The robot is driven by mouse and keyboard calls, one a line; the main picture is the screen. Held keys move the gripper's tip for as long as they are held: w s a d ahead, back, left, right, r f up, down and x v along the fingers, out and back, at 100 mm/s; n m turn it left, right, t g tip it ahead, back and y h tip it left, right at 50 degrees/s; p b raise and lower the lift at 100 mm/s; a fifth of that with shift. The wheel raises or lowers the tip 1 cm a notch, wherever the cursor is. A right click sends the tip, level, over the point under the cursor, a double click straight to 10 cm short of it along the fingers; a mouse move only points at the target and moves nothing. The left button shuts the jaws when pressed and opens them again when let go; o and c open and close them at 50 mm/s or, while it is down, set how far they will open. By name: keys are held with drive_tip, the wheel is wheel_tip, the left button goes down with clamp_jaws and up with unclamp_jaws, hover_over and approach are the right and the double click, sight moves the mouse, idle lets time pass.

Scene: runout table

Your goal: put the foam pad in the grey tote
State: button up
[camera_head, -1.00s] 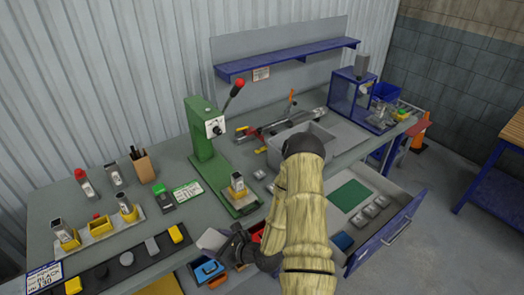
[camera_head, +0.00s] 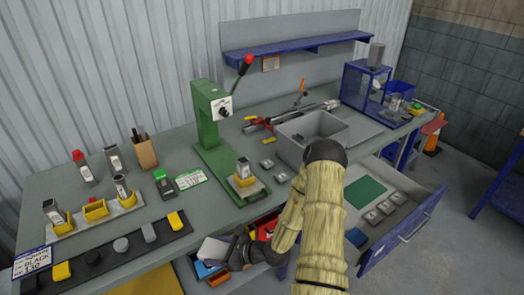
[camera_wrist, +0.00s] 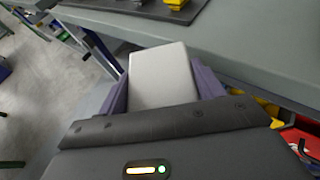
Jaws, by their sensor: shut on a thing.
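The foam pad (camera_wrist: 162,75) is a pale grey block, and my gripper (camera_wrist: 161,88) is shut on it, with a purple finger on each side. In the head view the pad (camera_head: 215,249) shows in front of the bench's front edge, above the open red and blue bins. My gripper (camera_head: 236,252) is there beside my forearm. The grey tote (camera_head: 340,137) is an open box on the bench, right of the green press. My arm hides part of its front, and it looks empty inside.
An open drawer (camera_head: 405,231) with a green sheet and several grey parts juts out right of my arm. A dark strip with small parts (camera_head: 110,255) lies along the bench's front left.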

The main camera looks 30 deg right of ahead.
wheel_tip(320, 180, down, 10)
drive_tip(key=d+f+n+g+y+b, duration=0.1)
drive_tip(key=n+g+b, duration=0.1)
drive_tip(key=b, duration=0.6)
drive_tip(key=shift+y, duration=0.3)
wheel_tip(320, 180, up, 11)
drive_tip(key=p, duration=1)
drive_tip(key=shift+s+d, duration=0.15)
drive_tip(key=shift+f, duration=0.1)
